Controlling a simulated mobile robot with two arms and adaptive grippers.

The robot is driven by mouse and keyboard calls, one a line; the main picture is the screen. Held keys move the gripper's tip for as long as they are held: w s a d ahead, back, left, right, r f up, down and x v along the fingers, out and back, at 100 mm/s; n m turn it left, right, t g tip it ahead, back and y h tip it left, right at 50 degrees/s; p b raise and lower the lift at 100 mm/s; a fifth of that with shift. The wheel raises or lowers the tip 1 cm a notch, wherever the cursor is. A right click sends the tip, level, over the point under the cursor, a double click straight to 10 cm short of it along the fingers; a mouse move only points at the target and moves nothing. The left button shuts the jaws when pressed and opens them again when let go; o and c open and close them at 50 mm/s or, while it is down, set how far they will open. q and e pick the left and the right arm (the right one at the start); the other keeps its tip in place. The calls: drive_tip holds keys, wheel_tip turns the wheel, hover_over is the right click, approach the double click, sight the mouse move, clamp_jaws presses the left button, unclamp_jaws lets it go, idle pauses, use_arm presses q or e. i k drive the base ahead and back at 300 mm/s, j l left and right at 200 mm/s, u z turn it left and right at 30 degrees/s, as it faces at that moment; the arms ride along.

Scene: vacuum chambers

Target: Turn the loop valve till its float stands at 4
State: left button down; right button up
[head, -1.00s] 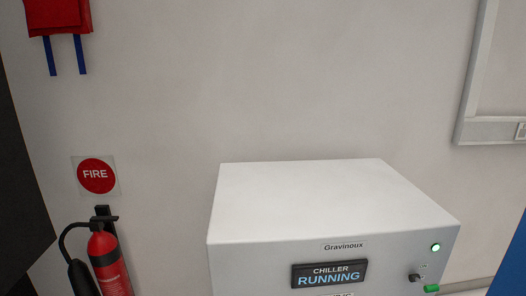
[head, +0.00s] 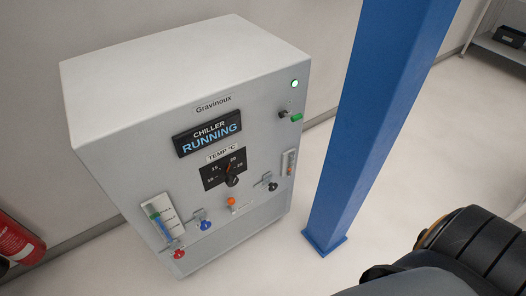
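The chiller (head: 190,130) is a white cabinet with a lit display reading "CHILLER RUNNING". On its front are small valves with a blue knob (head: 205,225), a red knob (head: 179,254), an orange knob (head: 231,201) and a black knob (head: 272,186). A flow gauge with a white label (head: 162,220) is at the lower left of the front, and a narrower gauge (head: 290,162) is at the right. The valve names and float readings are too small to tell. Neither of my grippers is in view.
A blue post (head: 375,120) stands on the floor just right of the chiller. A red fire extinguisher (head: 18,242) is at the left edge. A shelf (head: 497,45) with a dark box (head: 510,36) is at the far right. The floor behind the post is clear.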

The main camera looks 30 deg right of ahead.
sight(273, 186)
drive_tip(key=z, duration=1.05)
